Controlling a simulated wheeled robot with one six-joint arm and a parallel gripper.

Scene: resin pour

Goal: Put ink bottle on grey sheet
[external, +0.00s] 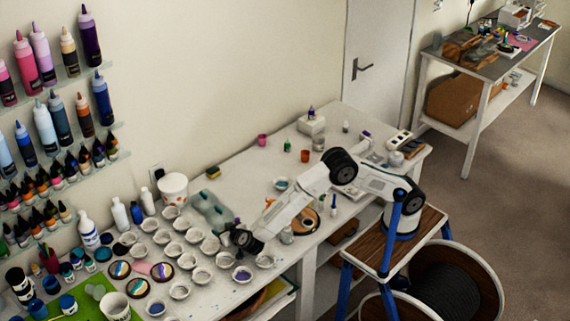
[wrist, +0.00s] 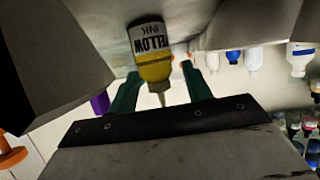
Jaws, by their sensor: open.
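The yellow ink bottle (wrist: 152,62) shows in the wrist view with its label upside down, its yellow body and pale nozzle pointing down the picture. My gripper (wrist: 162,88) has two green fingers, one on each side of the bottle's nozzle end, with gaps visible. The gripper is open, and I cannot tell how deep the bottle sits between the fingers. In the external view my gripper (external: 226,227) is low over the left part of the white table, beside the cups. The ink bottle is not clearly visible there. I cannot clearly pick out a grey sheet.
Several small white cups (external: 190,236) crowd the table left of my arm. A pale grey-green lumpy object (external: 206,207) lies close behind the gripper. Several white bottles (wrist: 253,58) show in the wrist view. The table's back middle has free room.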

